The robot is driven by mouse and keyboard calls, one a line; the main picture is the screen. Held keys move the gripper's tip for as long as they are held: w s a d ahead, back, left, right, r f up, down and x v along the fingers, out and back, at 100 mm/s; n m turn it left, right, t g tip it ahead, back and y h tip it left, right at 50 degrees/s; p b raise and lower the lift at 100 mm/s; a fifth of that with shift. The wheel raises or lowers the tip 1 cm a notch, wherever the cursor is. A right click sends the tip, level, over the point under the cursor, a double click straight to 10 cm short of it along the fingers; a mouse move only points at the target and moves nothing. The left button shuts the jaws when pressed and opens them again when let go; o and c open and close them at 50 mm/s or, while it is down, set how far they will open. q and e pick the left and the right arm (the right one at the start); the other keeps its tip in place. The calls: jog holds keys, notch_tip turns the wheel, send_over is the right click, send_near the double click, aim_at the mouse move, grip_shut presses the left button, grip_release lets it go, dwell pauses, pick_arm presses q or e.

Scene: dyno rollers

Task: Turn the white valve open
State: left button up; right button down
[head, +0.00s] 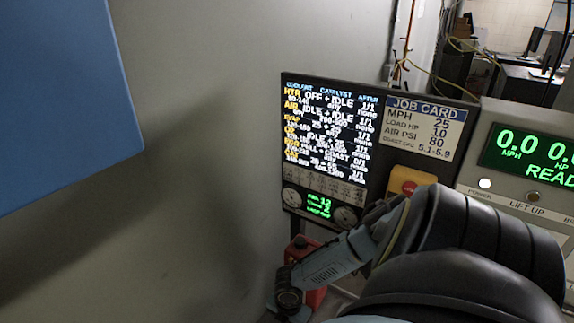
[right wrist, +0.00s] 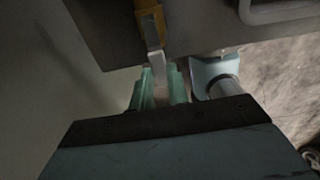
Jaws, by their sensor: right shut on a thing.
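In the right wrist view the white valve (right wrist: 158,66) shows as a narrow pale lever hanging below a yellow fitting (right wrist: 151,22). My right gripper (right wrist: 162,84) has its two pale green fingers on either side of the lever's lower end and is shut on it. The lever's lowest part is hidden between the fingers. In the head view my right arm reaches down to the lower middle, and its gripper and the valve are out of sight. My left gripper is in neither view.
A dark panel with a lit screen (head: 325,130) and a job card (head: 425,122) stands behind my arm. A red object (head: 312,297) is partly hidden behind my forearm. A green-display console (head: 530,150) is at right. A blue panel (head: 60,90) hangs at upper left.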

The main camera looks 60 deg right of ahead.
jog(key=shift+a, duration=0.15)
jog(key=c, duration=1.3)
grip_release()
jog(key=shift+c, duration=0.2)
jog(key=shift+r, duration=0.1)
notch_tip(320, 180, up, 13)
jog(key=p, duration=0.1)
